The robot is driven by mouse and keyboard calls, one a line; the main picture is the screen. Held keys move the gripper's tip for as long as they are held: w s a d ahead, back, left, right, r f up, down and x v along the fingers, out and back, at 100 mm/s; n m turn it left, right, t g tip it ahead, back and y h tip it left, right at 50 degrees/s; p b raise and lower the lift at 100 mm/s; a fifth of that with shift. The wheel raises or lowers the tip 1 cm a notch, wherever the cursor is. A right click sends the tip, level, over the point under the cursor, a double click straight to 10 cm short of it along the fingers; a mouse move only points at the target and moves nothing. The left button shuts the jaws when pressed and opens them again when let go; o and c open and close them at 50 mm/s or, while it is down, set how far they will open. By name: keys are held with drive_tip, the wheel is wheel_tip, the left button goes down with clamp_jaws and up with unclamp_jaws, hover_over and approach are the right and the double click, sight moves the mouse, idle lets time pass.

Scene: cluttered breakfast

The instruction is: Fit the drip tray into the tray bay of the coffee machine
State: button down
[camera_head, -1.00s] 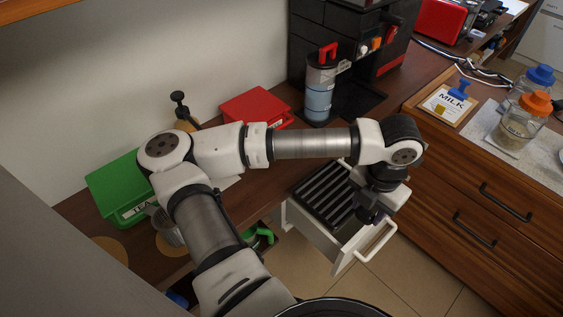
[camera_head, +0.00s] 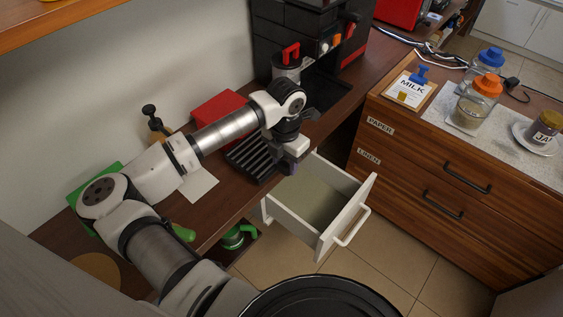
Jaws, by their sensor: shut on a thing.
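The black slatted drip tray (camera_head: 248,160) is held by my gripper (camera_head: 288,166) at its right end. The tray is over the counter's front edge, left of the open drawer; I cannot tell whether it touches the counter. My gripper is shut on the tray, its fingertips partly hidden by the wrist. The black coffee machine (camera_head: 275,28) stands at the back of the counter. The dark area at its foot (camera_head: 325,92) is in view, but the tray bay's opening is not clear, partly behind my arm.
A canister with a red handle (camera_head: 290,56) stands in front of the machine, partly behind my arm. A red box (camera_head: 217,107) is left of it. The white drawer (camera_head: 310,197) is open and empty. A wooden cabinet (camera_head: 430,165) stands at right.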

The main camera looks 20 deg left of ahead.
sight(281, 162)
drive_tip(key=f, duration=0.1)
drive_tip(key=a+f+p, duration=0.1)
drive_tip(key=shift+w+f, duration=0.15)
drive_tip(key=shift+f, duration=0.4)
drive_tip(key=shift+f, duration=0.2)
drive_tip(key=c, duration=0.8)
unclamp_jaws()
drive_tip(key=shift+r, duration=0.1)
drive_tip(key=shift+r+p, duration=0.1)
drive_tip(key=shift+p, duration=0.5)
